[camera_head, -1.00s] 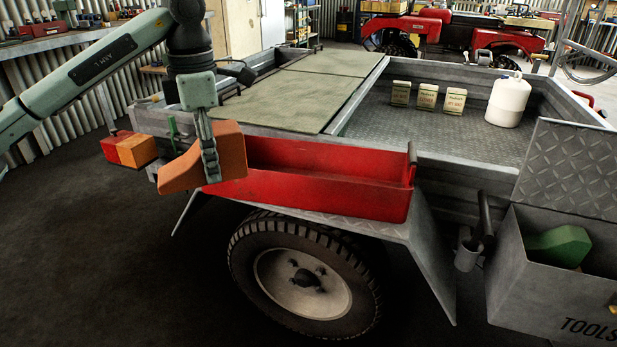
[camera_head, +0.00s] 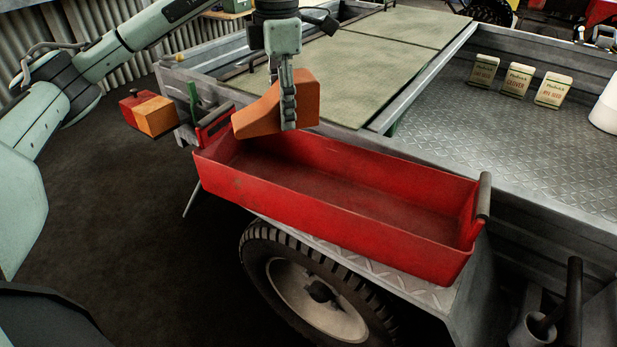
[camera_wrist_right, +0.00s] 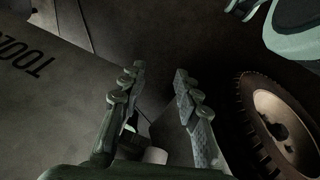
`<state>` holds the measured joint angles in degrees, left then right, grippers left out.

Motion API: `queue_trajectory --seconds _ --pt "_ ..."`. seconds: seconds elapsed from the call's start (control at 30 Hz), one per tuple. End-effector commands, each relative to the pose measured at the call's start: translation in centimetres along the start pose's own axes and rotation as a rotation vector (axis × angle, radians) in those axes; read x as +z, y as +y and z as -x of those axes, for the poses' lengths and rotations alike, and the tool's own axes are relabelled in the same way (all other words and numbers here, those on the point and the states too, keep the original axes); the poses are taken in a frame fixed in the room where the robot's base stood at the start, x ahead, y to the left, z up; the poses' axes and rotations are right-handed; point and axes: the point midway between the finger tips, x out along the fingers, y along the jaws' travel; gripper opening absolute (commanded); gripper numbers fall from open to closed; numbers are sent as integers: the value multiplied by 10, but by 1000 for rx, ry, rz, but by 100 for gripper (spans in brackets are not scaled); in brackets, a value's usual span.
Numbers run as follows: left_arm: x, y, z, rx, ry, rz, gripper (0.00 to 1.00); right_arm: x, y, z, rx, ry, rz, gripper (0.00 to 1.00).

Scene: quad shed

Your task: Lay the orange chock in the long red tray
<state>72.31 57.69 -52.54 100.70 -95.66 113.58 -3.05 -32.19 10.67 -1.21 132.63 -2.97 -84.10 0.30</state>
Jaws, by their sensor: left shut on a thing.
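The orange chock (camera_head: 262,116) is a wedge-like block in my left gripper (camera_head: 289,122), whose fingers are shut on it. In the head view it shows over the far left end of the long red tray (camera_head: 330,222), in front of that end's inside. Whether it touches the tray I cannot tell. The tray lies along the trailer's fender, has a dark handle at each end, and its visible inside is empty. My right gripper (camera_wrist_right: 155,95) shows in the right wrist view with its fingers apart and nothing between them, over the dark floor.
The trailer bed (camera_head: 470,130) holds several seed packets (camera_head: 515,80) and a white jug (camera_head: 606,105). Green-grey boards (camera_head: 350,70) cover its left part. A red and orange lamp (camera_head: 154,114) juts out at the left corner. A wheel (camera_head: 315,290) stands below the tray; it also shows in the right wrist view (camera_wrist_right: 280,120).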

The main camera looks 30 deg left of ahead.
Motion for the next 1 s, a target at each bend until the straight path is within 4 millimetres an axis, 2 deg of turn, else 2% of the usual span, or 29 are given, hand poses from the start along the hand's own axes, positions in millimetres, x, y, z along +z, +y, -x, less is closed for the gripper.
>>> queue_trajectory --seconds 0.03,0.1,0.33,0.67,0.83,1.0 --pt "-1 0 -16 -3 4 1 10 -1 1 2 3 5 0 33" --pt "-2 0 -36 -2 4 0 10 -1 1 4 4 5 0 33" --pt "-1 0 -88 -1 1 0 10 -2 3 10 8 11 0 33" --pt "0 0 -117 -1 0 0 10 -2 3 11 9 10 0 33" --pt "0 0 -144 -1 0 1 10 -2 3 13 10 10 0 33" --pt "0 0 -150 1 -3 0 10 -5 4 18 11 19 -1 33"
